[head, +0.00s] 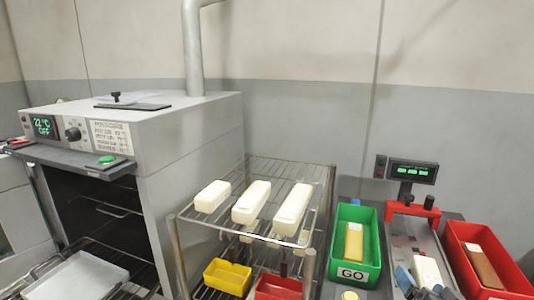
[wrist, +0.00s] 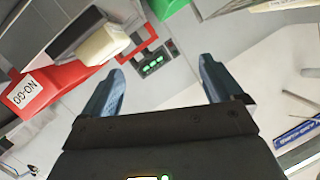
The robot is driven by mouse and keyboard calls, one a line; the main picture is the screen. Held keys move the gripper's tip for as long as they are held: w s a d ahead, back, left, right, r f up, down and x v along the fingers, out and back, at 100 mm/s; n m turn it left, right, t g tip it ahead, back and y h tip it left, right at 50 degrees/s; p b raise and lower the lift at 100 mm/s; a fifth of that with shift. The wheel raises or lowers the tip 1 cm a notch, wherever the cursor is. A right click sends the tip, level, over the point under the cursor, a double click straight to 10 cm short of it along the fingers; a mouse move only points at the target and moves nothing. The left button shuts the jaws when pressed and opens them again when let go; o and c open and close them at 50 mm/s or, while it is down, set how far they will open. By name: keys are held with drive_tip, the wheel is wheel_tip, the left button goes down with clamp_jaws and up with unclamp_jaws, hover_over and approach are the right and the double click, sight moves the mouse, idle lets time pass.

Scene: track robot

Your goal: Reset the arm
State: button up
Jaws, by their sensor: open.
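My gripper (wrist: 160,72) shows in the wrist view with its two blue fingers spread wide apart. Nothing is between the fingers; the gauge's small display with green digits (wrist: 154,62) shows beyond them. A cream bar (wrist: 104,45) lies near the red gauge parts, beyond and left of the fingers. In the head view the bar (head: 427,272) lies on the grey gauge track (head: 405,230). The rest of my arm is out of the head view.
A wire rack (head: 325,190) bears three cream bars (head: 251,202). A green GO bin (head: 369,262) and a red bin (head: 465,236) flank the gauge, each holding a bar. The red bin reads NO-GO in the wrist view (wrist: 62,84). An oven (head: 190,130) stands left with its front open.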

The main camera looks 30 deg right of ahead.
drive_tip(key=s+a+r+n+t+y, duration=0.15)
drive_tip(key=s+a+n+y, duration=0.4)
drive_tip(key=s+a, duration=0.7)
drive_tip(key=s+a+r+n+t+y, duration=0.1)
drive_tip(key=s+a+r+n+y, duration=0.25)
drive_tip(key=s+a+n, duration=0.85)
drive_tip(key=w+a+f+m+b, duration=0.1)
drive_tip(key=a+f+m+b, duration=0.1)
drive_tip(key=f+b, duration=0.3)
drive_tip(key=w+a+f+m+b, duration=0.1)
drive_tip(key=a+f+m+b, duration=0.1)
drive_tip(key=f+b, duration=0.3)
drive_tip(key=shift+w+f+m, duration=0.35)
drive_tip(key=shift+w+m, duration=0.05)
drive_tip(key=shift+m, duration=0.15)
drive_tip(key=shift+c, duration=0.3)
